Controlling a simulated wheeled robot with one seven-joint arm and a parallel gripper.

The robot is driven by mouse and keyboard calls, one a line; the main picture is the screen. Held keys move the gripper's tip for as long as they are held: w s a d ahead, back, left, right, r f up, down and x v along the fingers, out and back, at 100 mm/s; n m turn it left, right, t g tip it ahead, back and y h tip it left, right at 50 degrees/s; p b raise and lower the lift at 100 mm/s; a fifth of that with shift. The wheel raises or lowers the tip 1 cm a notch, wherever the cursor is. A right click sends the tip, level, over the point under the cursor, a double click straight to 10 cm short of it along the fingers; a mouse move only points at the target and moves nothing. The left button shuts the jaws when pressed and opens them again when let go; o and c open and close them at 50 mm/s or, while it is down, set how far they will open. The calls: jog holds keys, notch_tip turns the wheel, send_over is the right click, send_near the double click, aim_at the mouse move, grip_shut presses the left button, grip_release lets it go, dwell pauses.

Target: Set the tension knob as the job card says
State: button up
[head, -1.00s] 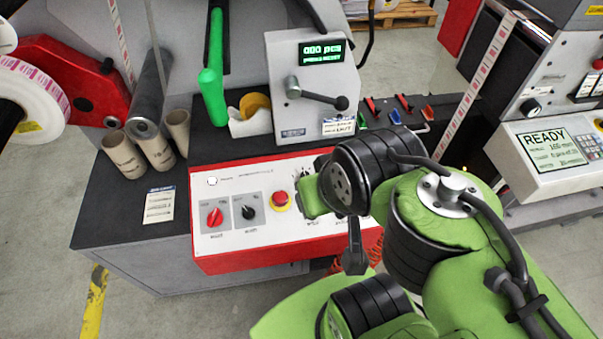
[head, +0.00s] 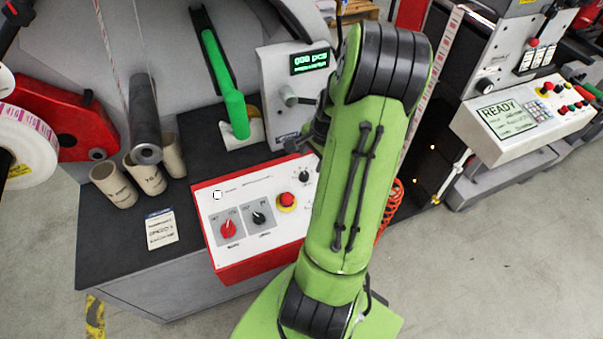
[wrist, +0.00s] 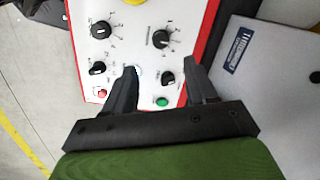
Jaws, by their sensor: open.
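The control panel (head: 268,222), white with a red edge, lies at the front of the bench. In the wrist view it carries several black knobs, among them an upper left knob (wrist: 101,29), an upper right knob (wrist: 161,38), a lower left knob (wrist: 97,68) and a lower right knob (wrist: 168,78). Their labels are too small to read, so I cannot tell which is tension. My gripper (wrist: 160,70) is open and empty above the panel, the lower right knob showing between its fingers. A printed card (head: 161,229) lies on the bench; its text is unreadable.
A red selector (head: 228,229), a black selector (head: 258,217) and a red emergency button (head: 287,200) sit on the panel's left part. A grey counter box (head: 275,75) with a lever stands behind. Cardboard cores (head: 113,186) stand at the left.

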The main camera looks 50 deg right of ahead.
aim_at(305, 174)
jog(key=b+x, duration=0.1)
jog(key=x, duration=0.9)
jog(key=shift+w+a+f, duration=0.1)
jog(key=c, duration=1.1)
jog(key=shift+o, duration=0.2)
